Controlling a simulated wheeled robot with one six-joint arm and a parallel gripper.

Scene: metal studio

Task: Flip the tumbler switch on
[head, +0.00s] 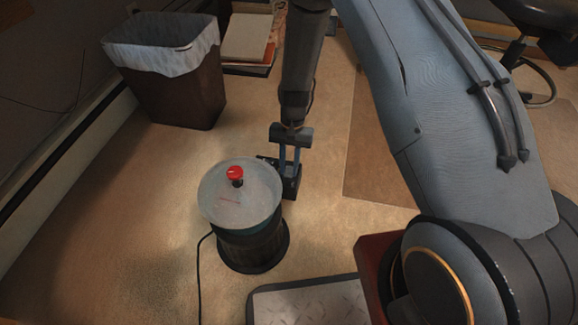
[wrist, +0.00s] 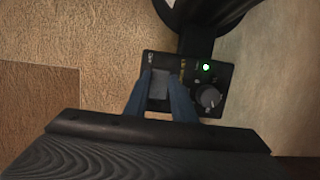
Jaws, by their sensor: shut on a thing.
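The dark control box (head: 292,186) is on the side of a round drum-shaped device (head: 252,240). In the wrist view the box (wrist: 221,110) has a grey tumbler switch (wrist: 158,86), a lit green lamp (wrist: 206,67) and a grey round knob (wrist: 209,97). My gripper (head: 289,172) reaches down to the box from above. In the wrist view its two blue fingers (wrist: 160,82) lie on both sides of the grey switch and are shut on it. The fingers hide part of the box face, and the switch's exact tilt cannot be told.
A red knob (head: 235,173) stands on the drum's pale top. A black cable (head: 200,270) runs from the drum across the carpet. A lined waste bin (head: 175,85) and books (head: 248,40) stand behind. A grey-topped mat (head: 310,303) lies in front. Carpet to the left is clear.

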